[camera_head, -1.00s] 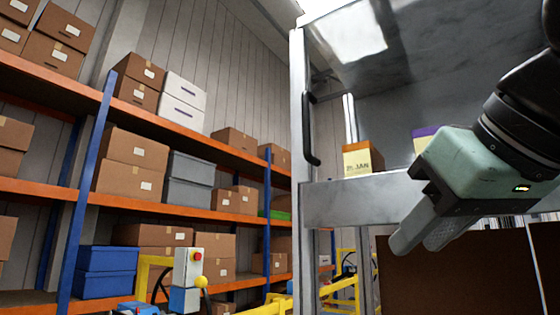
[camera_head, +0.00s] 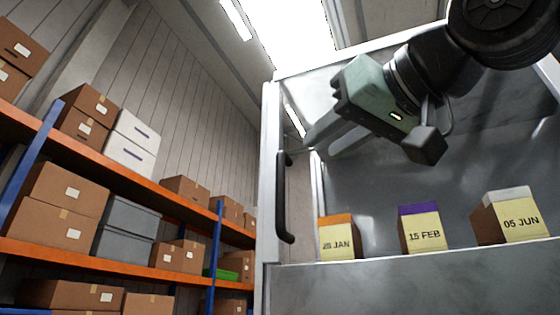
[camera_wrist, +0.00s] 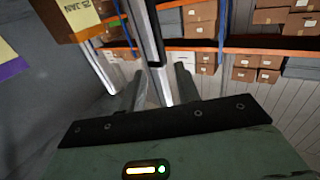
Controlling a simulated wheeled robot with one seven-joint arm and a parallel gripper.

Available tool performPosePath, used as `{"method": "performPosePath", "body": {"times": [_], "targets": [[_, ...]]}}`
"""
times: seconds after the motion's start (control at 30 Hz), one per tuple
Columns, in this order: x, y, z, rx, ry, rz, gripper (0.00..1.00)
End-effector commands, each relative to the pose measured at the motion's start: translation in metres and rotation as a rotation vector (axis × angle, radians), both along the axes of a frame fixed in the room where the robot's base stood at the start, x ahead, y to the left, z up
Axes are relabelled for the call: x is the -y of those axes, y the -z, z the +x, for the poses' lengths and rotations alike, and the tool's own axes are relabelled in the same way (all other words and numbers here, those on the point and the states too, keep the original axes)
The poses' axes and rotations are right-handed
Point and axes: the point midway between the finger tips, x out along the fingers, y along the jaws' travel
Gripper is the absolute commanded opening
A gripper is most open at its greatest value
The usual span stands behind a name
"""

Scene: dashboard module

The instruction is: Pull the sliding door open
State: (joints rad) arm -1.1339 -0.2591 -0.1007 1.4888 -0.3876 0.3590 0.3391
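The sliding door is a tall clear panel in a pale metal frame (camera_head: 269,170) in the head view. A long black vertical handle (camera_head: 284,197) sits on the frame's inner side at its left edge. My gripper (camera_head: 318,137) is up and to the right of the handle, apart from it, with its fingers pointing left and down. In the wrist view my gripper (camera_wrist: 160,92) has a gap between its two fingers and holds nothing. A pale and dark upright post (camera_wrist: 150,55) shows beyond the fingers. I cannot tell how far the door is open.
Three dated boxes stand on the cabinet ledge: an orange-topped one (camera_head: 337,238), a purple-topped one (camera_head: 422,230) and a white-topped one (camera_head: 512,215). An orange and blue rack (camera_head: 130,232) with several cartons stands at left. Open space lies between rack and cabinet.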

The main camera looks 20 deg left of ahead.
Motion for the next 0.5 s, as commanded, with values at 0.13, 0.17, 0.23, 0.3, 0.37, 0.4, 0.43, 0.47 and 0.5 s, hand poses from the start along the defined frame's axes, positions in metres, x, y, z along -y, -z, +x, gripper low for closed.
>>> {"method": "performPosePath", "body": {"times": [0.13, 0.17, 0.23, 0.3, 0.37, 0.4, 0.43, 0.47, 0.5], "targets": [[-0.028, -0.001, 0.02, -0.003, -0.001, -0.005, 0.32], [-0.033, 0.0, 0.024, -0.003, -0.002, -0.005, 0.32], [-0.044, -0.001, 0.033, -0.003, -0.002, -0.005, 0.32], [-0.056, -0.001, 0.041, -0.002, -0.002, -0.006, 0.32], [-0.065, -0.002, 0.049, -0.003, -0.002, -0.005, 0.32], [-0.07, -0.002, 0.053, -0.003, -0.002, -0.005, 0.32], [-0.074, -0.002, 0.057, -0.002, -0.001, -0.006, 0.32], [-0.078, -0.002, 0.06, -0.002, -0.001, -0.005, 0.32], [-0.082, -0.002, 0.063, -0.002, -0.001, -0.005, 0.32]]}}
